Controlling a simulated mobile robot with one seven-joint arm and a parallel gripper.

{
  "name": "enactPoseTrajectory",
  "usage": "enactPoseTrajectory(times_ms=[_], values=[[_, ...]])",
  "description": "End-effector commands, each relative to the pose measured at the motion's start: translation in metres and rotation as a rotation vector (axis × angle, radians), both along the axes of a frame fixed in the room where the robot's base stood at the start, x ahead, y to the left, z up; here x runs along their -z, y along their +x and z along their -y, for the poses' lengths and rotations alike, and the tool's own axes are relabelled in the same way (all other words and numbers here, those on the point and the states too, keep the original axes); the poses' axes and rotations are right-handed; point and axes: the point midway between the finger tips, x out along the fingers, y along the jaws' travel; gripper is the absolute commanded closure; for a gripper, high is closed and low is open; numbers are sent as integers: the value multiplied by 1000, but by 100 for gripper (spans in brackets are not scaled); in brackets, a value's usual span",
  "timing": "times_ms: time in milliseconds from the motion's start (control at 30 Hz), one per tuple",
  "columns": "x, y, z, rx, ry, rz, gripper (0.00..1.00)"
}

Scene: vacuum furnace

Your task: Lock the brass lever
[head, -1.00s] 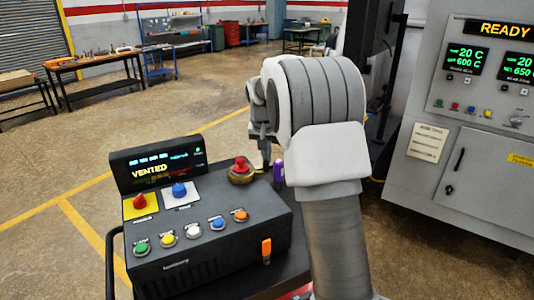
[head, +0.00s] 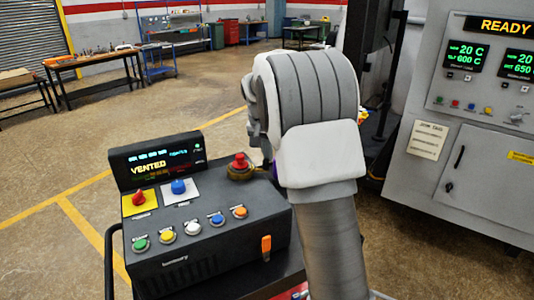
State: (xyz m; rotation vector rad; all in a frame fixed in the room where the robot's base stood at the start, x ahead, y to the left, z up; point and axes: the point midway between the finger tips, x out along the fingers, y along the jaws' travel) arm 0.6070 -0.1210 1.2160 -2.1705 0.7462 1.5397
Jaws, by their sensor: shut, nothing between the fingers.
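A brass-coloured piece (head: 240,175) sits at the base of a red mushroom button (head: 239,161) at the back right of the dark control box (head: 215,258). A short part of it points right and runs behind my arm. I cannot tell for sure whether this is the brass lever or how it is set. My gripper is hidden behind my own wrist and forearm, which fill the middle of the view. Its fingers and any contact with the brass piece do not show.
The box carries a "VENTED" display (head: 158,160), a red knob (head: 138,198), a blue knob (head: 178,186), several coloured buttons and an orange switch (head: 266,246). A grey cabinet (head: 480,180) reading "READY" stands at right. Open floor lies at left.

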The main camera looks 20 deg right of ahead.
Motion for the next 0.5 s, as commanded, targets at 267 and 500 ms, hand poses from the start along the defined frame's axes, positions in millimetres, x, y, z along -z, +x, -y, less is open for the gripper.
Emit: enactPoseTrajectory(times_ms=[267, 500], values=[[1, -16, -7, 213, 0, 0, 100], [1, -32, -16, 442, -1, 0, 100]])
